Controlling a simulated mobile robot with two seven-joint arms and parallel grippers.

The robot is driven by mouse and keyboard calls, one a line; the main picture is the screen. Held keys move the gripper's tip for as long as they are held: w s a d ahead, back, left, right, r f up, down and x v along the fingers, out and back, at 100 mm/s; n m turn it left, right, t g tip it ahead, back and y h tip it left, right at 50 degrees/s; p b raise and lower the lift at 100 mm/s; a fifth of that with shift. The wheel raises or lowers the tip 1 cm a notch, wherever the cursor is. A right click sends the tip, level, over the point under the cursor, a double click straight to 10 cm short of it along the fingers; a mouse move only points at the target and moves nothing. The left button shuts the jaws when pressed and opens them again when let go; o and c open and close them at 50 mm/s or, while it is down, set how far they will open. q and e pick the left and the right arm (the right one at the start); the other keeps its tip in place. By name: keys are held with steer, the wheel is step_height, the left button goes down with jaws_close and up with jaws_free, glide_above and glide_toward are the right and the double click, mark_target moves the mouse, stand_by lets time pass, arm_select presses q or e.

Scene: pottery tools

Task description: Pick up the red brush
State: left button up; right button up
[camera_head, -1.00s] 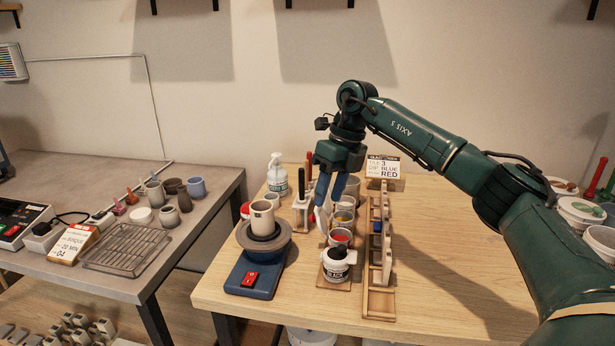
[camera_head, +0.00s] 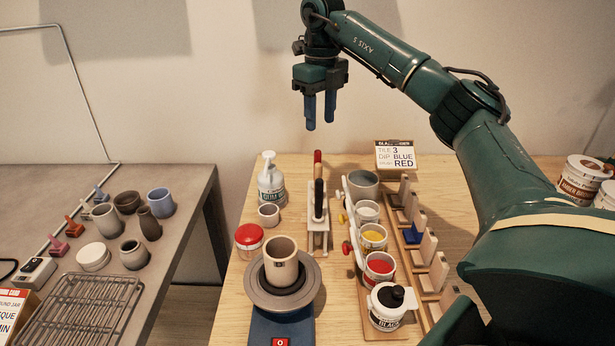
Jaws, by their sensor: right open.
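A tool with a red handle (camera_head: 317,158), which looks like the red brush, stands upright in a pale holder (camera_head: 318,222) in the head view. A black-handled tool (camera_head: 319,197) stands in front of it and hides its lower part. My right gripper (camera_head: 320,123) points down with its two blue fingers apart and nothing between them. In the picture it is just above the red handle, with a visible gap. My left gripper is not in view.
A pump bottle (camera_head: 271,184) and a red-lidded jar (camera_head: 249,237) stand left of the holder. A wheel (camera_head: 303,293) bearing a cup (camera_head: 281,257) is in front. Glaze cups (camera_head: 373,234) and a tile rack (camera_head: 421,254) are to the right. A sign (camera_head: 396,154) stands behind.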

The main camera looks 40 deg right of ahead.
mark_target(318, 151)
steer(key=f, duration=0.5)
steer(key=shift+s+f, duration=0.25)
steer(key=shift+f, duration=0.15)
steer(key=shift+w+a+f+p, duration=0.15)
steer(key=shift+f+p, duration=0.25)
steer(key=shift+f, duration=1.05)
steer(key=shift+w+f+p, duration=0.15)
steer(key=shift+f+p, duration=0.2)
steer(key=shift+f, duration=1.1)
steer(key=shift+c, duration=0.4)
jaws_close()
